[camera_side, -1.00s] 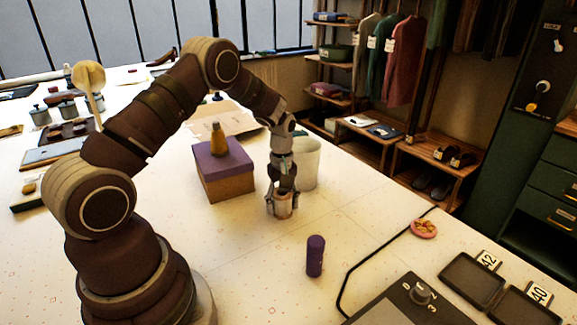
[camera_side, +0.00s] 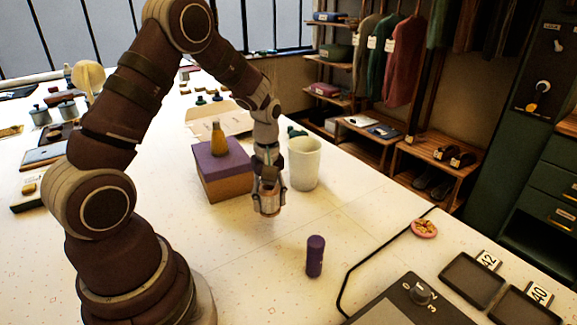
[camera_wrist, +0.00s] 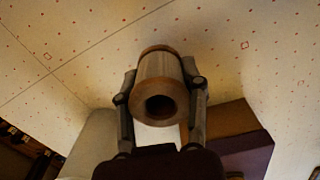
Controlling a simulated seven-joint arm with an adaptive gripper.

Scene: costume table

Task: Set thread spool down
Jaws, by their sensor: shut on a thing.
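My gripper (camera_side: 268,198) is shut on a thread spool (camera_side: 268,203) with brown ends and a pale grey body. In the wrist view the spool (camera_wrist: 160,85) sits between the two fingers (camera_wrist: 162,92), its hollow end facing the camera. In the side view the spool hangs upright over the white patterned table (camera_side: 250,265), beside the purple-lidded box, and looks a little above the surface. The exact gap to the table is hard to tell.
A white cup (camera_side: 304,163) stands close on the right. A purple cylinder (camera_side: 315,256) stands nearer the front. Bare table lies in front of my gripper.

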